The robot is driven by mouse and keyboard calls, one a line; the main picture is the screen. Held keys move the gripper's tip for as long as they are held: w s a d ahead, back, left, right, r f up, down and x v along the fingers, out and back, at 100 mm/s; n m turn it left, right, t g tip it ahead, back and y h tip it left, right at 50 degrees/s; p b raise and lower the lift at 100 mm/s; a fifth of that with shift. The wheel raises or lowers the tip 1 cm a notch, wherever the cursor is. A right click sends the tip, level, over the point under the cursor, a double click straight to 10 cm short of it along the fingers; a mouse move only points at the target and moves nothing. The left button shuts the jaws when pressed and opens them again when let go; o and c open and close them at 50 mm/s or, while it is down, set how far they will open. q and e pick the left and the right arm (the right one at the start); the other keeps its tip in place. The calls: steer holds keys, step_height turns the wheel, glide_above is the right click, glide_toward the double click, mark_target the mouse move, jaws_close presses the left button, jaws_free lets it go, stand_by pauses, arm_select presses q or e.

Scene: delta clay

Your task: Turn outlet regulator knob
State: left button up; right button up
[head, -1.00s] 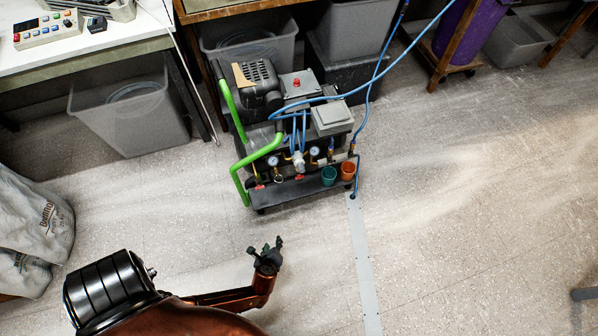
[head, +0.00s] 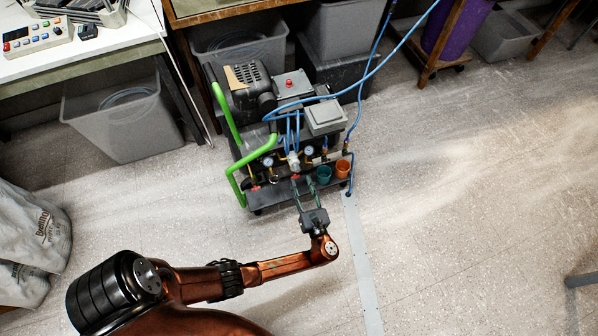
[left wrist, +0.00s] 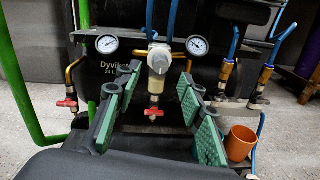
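The compressor carries a pale round regulator knob (head: 293,157) at its front, between two dial gauges. The knob (left wrist: 158,59) also shows in the left wrist view, above a clear bowl and a red-handled valve (left wrist: 153,112). My left gripper (head: 304,184) is at the compressor's front edge, fingers pointing toward the knob. In the left wrist view my left gripper (left wrist: 158,98) is open, its green-padded fingers apart and empty. The knob appears above and between the fingertips, with no visible contact. My right gripper is not in view.
The left gauge (left wrist: 107,44) and right gauge (left wrist: 197,45) flank the knob. A green handle (head: 260,151), blue hoses (head: 373,75), a teal cup (head: 323,175) and an orange cup (head: 343,168) are close by. The floor in front is clear apart from a grey strip (head: 360,255).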

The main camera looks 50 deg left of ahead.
mark_target(298, 171)
arm_select(q)
steer(key=b+x, duration=0.2)
steer(key=x, duration=0.4)
steer(key=shift+f, duration=0.1)
jaws_close()
stand_by(0.3)
